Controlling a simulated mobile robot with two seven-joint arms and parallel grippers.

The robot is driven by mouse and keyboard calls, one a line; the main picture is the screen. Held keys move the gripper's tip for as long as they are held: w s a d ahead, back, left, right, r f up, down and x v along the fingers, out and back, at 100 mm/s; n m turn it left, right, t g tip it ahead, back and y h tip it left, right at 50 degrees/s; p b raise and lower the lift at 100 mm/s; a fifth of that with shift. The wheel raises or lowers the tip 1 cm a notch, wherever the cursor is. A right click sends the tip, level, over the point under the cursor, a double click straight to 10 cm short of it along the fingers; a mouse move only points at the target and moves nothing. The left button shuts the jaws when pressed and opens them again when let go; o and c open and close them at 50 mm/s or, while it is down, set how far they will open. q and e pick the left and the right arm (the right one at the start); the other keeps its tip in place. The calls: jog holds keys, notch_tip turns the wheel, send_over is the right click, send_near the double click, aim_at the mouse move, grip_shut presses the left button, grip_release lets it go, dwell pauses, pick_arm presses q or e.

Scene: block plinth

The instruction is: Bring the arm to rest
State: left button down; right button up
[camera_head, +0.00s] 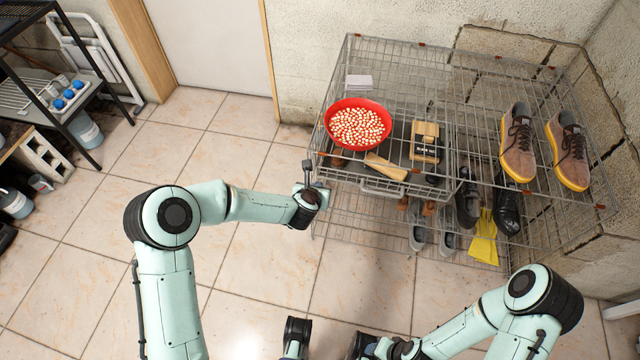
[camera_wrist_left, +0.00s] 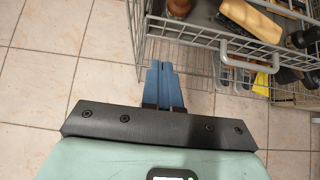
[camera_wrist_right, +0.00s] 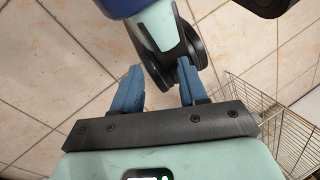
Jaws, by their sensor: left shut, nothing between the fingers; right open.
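My left arm reaches from the left toward the front left corner of the wire rack (camera_head: 385,188). My left gripper (camera_head: 308,172) is beside that corner; in the left wrist view its blue fingers (camera_wrist_left: 164,86) are together with nothing between them. The rack's grey rails (camera_wrist_left: 215,38) are close behind and right of them. My right arm is folded low at the right of the head view, its wrist near the bottom edge. In the right wrist view my right gripper (camera_wrist_right: 158,86) has its blue fingers apart and empty. A pale green and dark part of my own body shows beyond them.
On the rack are a red bowl (camera_head: 337,118) of small pale pieces, a wooden brush (camera_head: 386,167), a block-like wooden item (camera_head: 425,140) and brown shoes (camera_head: 517,145). More shoes and yellow flippers (camera_head: 484,238) are lower down. A dark shelf (camera_head: 70,85) stands far left. Tiled floor between is clear.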

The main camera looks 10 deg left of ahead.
pick_arm(q)
jog(key=shift+v, duration=1.25)
pick_arm(e)
jog(key=shift+s+r, duration=0.15)
jog(key=shift+s, duration=0.15)
pick_arm(q)
jog(key=s+f+m+g+h+p, duration=0.1)
jog(key=s+f+m+g+p, duration=0.3)
jog(key=s+m, duration=0.5)
jog(key=s+f+m+g+h+p, duration=0.1)
jog(key=s+f+m+p, duration=0.4)
jog(key=s+m, duration=0.4)
jog(key=s+r+m+g+h+p, duration=0.1)
jog(key=s+m+g+p, duration=0.4)
jog(key=s+m, duration=0.8)
jog(key=s, duration=0.5)
jog(key=shift+s+d+r+m+g+h+p, duration=0.2)
jog(key=shift+m+g+h+p, duration=0.1)
jog(key=shift+m+p, duration=0.1)
pick_arm(e)
notch_tip(320, 180, up, 14)
jog(key=g, duration=0.1)
jog(key=shift+s+a, duration=0.35)
jog(key=shift+s, duration=0.05)
